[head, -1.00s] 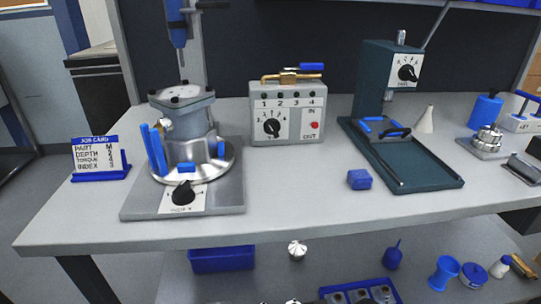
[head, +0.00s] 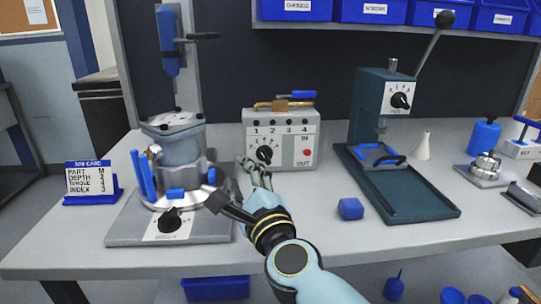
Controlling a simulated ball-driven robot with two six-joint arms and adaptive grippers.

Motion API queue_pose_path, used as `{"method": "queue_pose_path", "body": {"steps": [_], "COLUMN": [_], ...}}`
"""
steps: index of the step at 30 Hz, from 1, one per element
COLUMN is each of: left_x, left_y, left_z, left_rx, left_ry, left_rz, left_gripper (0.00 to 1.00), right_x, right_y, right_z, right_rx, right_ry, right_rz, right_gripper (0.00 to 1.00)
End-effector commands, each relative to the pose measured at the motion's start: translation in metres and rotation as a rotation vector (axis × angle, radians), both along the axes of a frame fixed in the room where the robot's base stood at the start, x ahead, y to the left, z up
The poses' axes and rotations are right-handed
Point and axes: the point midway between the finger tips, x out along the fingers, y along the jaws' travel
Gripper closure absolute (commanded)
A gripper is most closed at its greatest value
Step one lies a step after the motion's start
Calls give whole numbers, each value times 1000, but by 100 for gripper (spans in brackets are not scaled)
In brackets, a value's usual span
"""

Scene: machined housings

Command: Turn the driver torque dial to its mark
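A black dial (head: 264,154) sits on the front of the grey box (head: 305,133), below a row marked 1 to 4. Another black dial (head: 400,100) is on the green press, and a third dial (head: 170,220) is on the fixture's base plate. I cannot read which is the torque dial. The blue driver (head: 166,40) hangs on its post above the fixture. The job card (head: 90,180) has a torque line, its figure seemingly 4. My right gripper (head: 228,182) is open and empty, fingers spread, between the fixture and the grey box, just below the box's dial. My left gripper is out of view.
The fixture (head: 176,150) with its housing and blue pegs stands left of my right gripper. A blue block (head: 350,209) lies to the right, before the green press tray (head: 425,200). Blue bins (head: 370,10) hang above. The bench front between block and fixture is crossed by my arm.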

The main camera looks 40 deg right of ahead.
Motion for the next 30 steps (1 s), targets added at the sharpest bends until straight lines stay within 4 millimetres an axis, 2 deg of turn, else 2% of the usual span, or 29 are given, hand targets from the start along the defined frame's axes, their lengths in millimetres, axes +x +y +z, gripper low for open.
{"method": "queue_pose_path", "body": {"steps": [1, 3, 7, 11, 24, 30], "left_x": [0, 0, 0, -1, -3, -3], "left_y": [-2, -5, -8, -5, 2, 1], "left_z": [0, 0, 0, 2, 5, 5], "left_rx": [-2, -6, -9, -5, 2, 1], "left_ry": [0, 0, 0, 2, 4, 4], "left_rz": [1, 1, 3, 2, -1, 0], "left_gripper": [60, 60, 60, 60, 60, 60], "right_x": [2, 0, -2, 6, 74, 87], "right_y": [-13, -27, -41, -49, -91, -99], "right_z": [-7, -17, -28, -30, -30, -30], "right_rx": [119, 251, 374, 394, 387, 388], "right_ry": [-23, -50, -75, -79, -79, -78], "right_rz": [-81, -178, -274, -290, -288, -288], "right_gripper": [64, 64, 64, 64, 64, 64]}}
